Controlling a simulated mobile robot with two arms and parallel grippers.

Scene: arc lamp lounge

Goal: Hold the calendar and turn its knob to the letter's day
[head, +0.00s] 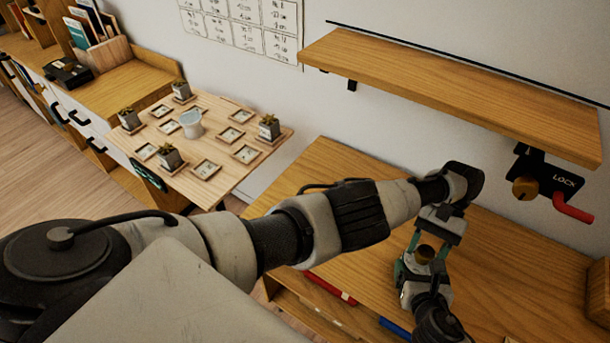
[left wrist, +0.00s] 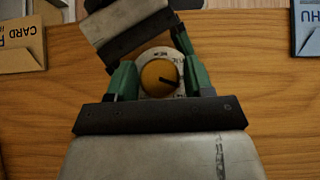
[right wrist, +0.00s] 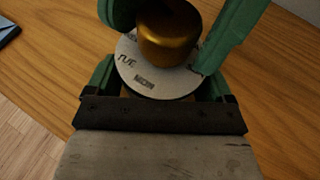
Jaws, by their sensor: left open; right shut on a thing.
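The calendar is a round pale dial (right wrist: 150,84) with a gold knob (left wrist: 160,77) on top. In the right wrist view its face shows TUE and what looks like MON; other days are hidden. A dark mark on the knob points right and slightly down in the left wrist view. My right gripper (right wrist: 160,85) is shut on the calendar below the knob. My left gripper (left wrist: 160,85) is open, its green fingers on either side of the knob; I cannot tell if they touch. In the head view the knob (head: 425,253) sits between both grippers.
Below is the wooden desk (head: 330,170). A tan card box (left wrist: 22,58) and a blue item lettered "HU" (left wrist: 306,28), cut by the frame, lie at the sides. A wall shelf (head: 450,90) with a LOCK fitting (head: 545,178) is right. A plant table (head: 220,125) stands left.

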